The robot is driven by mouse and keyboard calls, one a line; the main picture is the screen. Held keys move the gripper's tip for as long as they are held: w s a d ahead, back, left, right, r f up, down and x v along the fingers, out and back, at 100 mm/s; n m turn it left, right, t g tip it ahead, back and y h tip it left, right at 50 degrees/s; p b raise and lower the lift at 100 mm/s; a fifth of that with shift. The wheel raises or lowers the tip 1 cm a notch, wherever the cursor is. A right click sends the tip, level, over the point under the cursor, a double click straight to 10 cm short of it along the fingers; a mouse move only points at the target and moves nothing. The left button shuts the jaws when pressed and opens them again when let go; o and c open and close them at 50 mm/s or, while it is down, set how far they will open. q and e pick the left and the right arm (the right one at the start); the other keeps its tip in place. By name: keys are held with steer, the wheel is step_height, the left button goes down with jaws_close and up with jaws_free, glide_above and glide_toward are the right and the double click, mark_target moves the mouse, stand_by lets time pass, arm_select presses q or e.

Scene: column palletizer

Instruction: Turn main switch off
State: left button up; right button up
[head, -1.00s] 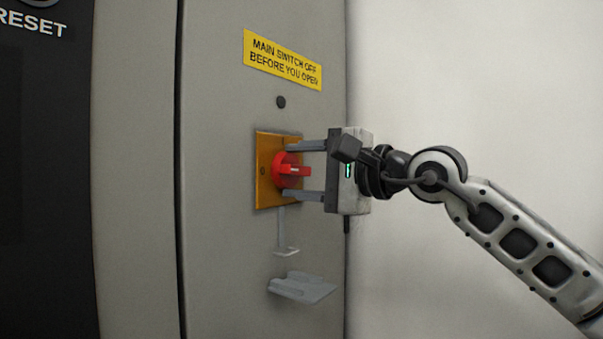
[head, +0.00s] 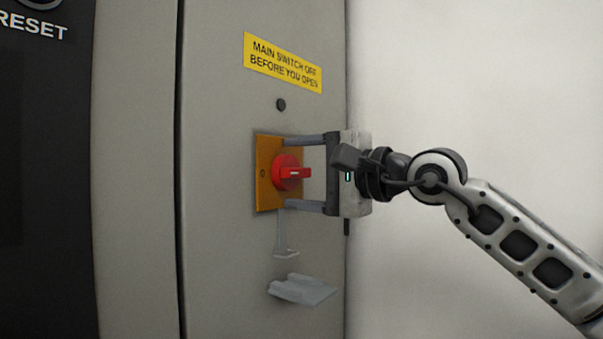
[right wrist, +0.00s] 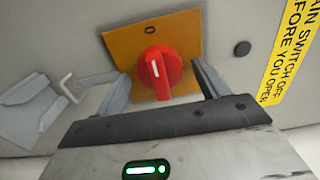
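The main switch is a red rotary knob (head: 289,173) on an orange-yellow plate (head: 264,185) on the grey cabinet. In the right wrist view the knob (right wrist: 160,70) has a white mark along its handle, and the plate (right wrist: 190,33) carries a "0" at its upper edge. The white mark points roughly toward the "0". My right gripper (head: 285,174) is open, with one finger above and one below the knob in the head view. In the right wrist view the fingers stand on either side of the knob, apart from it. My left gripper is not in view.
A yellow warning label (head: 283,62) is above the switch, with a dark round plug (head: 281,104) between them. A small hook (head: 285,253) and a grey bracket (head: 302,290) stick out below. A dark panel (head: 45,180) is at left. A pale wall is at right.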

steer(key=shift+d, duration=0.1)
steer(key=b+v, duration=0.2)
steer(key=v, duration=1.4)
steer(key=shift+b, duration=0.3)
